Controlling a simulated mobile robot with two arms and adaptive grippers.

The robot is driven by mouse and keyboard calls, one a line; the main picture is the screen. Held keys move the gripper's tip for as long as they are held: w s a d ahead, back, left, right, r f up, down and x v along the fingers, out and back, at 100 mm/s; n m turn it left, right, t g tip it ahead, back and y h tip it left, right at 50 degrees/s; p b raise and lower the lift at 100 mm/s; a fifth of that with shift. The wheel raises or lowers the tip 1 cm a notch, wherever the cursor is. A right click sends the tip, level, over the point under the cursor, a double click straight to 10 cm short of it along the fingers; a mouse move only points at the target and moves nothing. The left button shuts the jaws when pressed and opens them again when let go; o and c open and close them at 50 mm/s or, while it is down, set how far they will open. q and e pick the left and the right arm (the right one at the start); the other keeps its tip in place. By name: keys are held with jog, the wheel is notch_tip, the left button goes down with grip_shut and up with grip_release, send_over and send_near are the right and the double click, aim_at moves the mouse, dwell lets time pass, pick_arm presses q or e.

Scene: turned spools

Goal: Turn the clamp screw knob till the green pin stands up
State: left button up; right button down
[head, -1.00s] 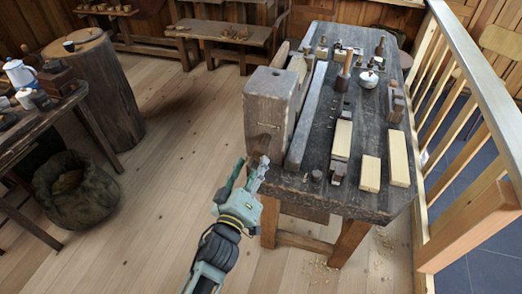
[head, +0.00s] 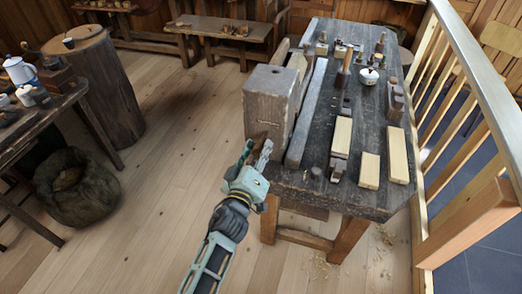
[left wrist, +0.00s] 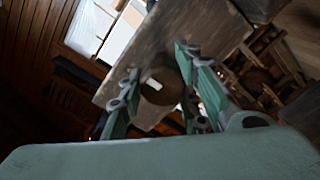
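A large wooden vise block (head: 268,103) stands at the left front end of the workbench. My left gripper (head: 257,150) is open and empty close to the block's lower front edge. In the left wrist view a round brown knob (left wrist: 162,92) with a pale patch on it shows between the two open fingers (left wrist: 158,88), against the grey wood (left wrist: 135,72). I cannot tell whether a finger touches it. In the head view I cannot make out the knob. I see no green pin in either view. My right gripper is out of view.
The workbench (head: 325,175) carries pale wood blocks (head: 370,170), a white lidded pot (head: 368,76) and small tools. A wooden railing (head: 470,100) runs along its right. A sack (head: 75,187) and a side table stand left. The floor between is clear.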

pick_arm(q)
jog(key=shift+d+r, duration=0.1)
jog(key=shift+r, duration=0.1)
jog(key=c, duration=0.4)
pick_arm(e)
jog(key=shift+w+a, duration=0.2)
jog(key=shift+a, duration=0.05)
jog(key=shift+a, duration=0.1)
pick_arm(q)
jog(key=shift+m, duration=0.4)
